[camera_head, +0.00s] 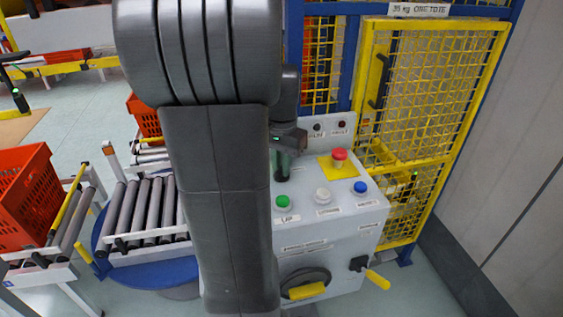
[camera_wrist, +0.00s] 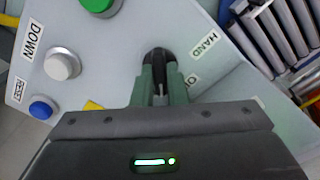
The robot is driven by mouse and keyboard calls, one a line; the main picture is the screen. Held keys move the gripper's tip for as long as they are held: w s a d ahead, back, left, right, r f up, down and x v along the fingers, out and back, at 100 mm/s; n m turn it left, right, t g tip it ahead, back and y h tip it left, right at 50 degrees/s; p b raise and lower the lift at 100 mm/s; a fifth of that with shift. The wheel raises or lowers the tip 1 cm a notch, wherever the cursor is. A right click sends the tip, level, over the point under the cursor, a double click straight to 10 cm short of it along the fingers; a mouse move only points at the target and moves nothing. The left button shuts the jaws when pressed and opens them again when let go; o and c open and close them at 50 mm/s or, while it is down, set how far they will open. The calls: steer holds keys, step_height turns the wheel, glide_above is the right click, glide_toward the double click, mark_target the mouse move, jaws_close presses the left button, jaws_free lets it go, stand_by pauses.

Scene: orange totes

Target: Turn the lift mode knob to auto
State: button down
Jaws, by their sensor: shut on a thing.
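The lift mode knob (camera_wrist: 156,54) is a small black knob on the light grey control panel (camera_wrist: 113,60). My gripper (camera_wrist: 161,72) has its two grey-green fingers shut on the knob, one at each side. A "HAND" label (camera_wrist: 205,43) is beside the knob, and a second label (camera_wrist: 190,81) is partly hidden by my gripper. No AUTO label is readable. In the head view my gripper (camera_head: 283,163) points down at the panel's left side, and the dark knob (camera_head: 281,177) shows below the fingers. My arm hides part of the panel's left edge.
Near the knob are a green button (camera_head: 283,201), a white button (camera_head: 322,195), a blue button (camera_head: 360,187) and a red mushroom button (camera_head: 339,154). A yellow mesh gate (camera_head: 430,90) stands behind. Left are a roller conveyor (camera_head: 140,212) and an orange tote (camera_head: 22,195).

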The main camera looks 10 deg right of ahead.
stand_by(0.3)
steer(key=c, duration=1.4)
jaws_free()
steer(key=shift+c, duration=0.2)
steer(key=shift+r, duration=0.1)
step_height(320, 180, up, 14)
steer(key=shift+p, duration=0.3)
steer(key=shift+f, duration=0.3)
step_height(320, 180, down, 14)
steer(key=shift+r+b, duration=0.15)
steer(key=shift+b, duration=0.15)
